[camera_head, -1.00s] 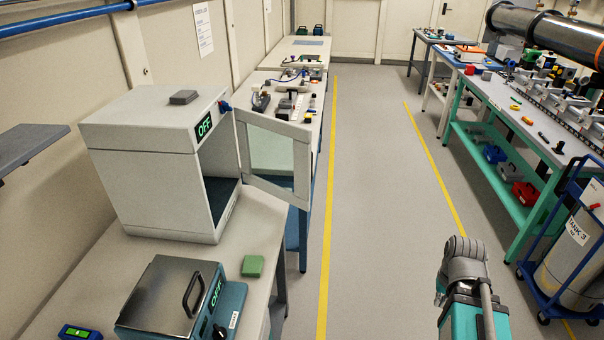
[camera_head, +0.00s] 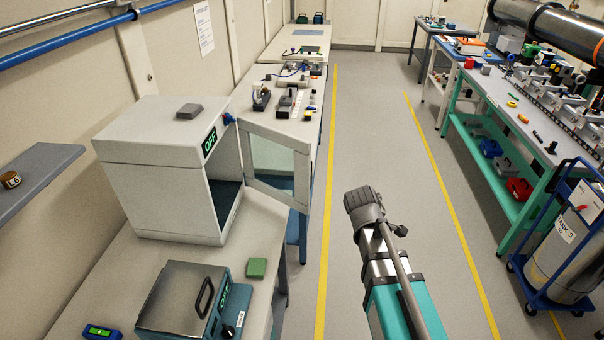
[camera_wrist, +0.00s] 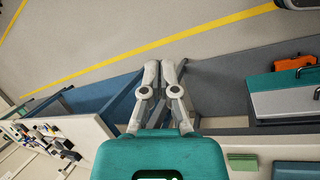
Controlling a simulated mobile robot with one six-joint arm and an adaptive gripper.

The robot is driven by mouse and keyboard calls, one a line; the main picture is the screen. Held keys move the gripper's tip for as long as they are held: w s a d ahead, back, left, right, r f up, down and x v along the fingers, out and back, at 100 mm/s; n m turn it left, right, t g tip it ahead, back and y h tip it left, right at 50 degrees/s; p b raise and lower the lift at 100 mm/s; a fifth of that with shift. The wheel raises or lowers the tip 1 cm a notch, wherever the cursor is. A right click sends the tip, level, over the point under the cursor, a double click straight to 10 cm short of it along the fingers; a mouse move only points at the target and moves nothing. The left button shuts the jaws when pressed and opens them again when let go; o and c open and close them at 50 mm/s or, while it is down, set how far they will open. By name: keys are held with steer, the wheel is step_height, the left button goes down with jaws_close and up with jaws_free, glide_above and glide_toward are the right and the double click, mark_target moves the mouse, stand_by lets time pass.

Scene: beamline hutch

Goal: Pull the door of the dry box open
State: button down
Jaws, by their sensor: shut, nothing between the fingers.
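The dry box (camera_head: 155,190) is a white cabinet on the bench at the left of the head view, with a green OFF display on its front. Its glazed door (camera_head: 301,178) stands wide open, swung out to the right towards the aisle. The opening shows a dark interior floor. My arm reaches up from the bottom of the head view over the aisle, right of the door and apart from it in the picture; the fingers cannot be made out there. In the wrist view my gripper (camera_wrist: 166,68) is shut and empty, its fingertips close together. I cannot identify the door in that view.
A hotplate (camera_head: 178,300) and a green block (camera_head: 257,268) are on the bench before the dry box. A grey block (camera_head: 188,111) lies on its top. A wall shelf (camera_head: 40,172) juts in at left. The aisle floor is clear; a gas-cylinder cart (camera_head: 560,245) stands at right.

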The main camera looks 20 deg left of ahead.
steer(key=a+r+n+t+p, duration=0.1)
steer(key=a+r+n+p, duration=0.2)
steer(key=a, duration=0.6)
steer(key=s+a+r+n+t+p, duration=0.1)
steer(key=a+r+n+t+p, duration=0.1)
steer(key=a+r+n, duration=0.4)
steer(key=s+a+r+n+t+p, duration=0.1)
steer(key=a+r+n+p, duration=0.3)
steer(key=a+n, duration=0.4)
steer(key=a+r+t, duration=0.1)
steer(key=a, duration=0.3)
steer(key=shift+a+y, duration=0.25)
steer(key=shift+y, duration=0.05)
steer(key=b, duration=0.7)
glide_toward(307, 184)
steer(key=x, duration=0.5)
steer(key=shift+s+f, duration=0.1)
steer(key=shift+f, duration=0.4)
steer(key=shift+w+d, duration=0.15)
steer(key=shift+w, duration=0.45)
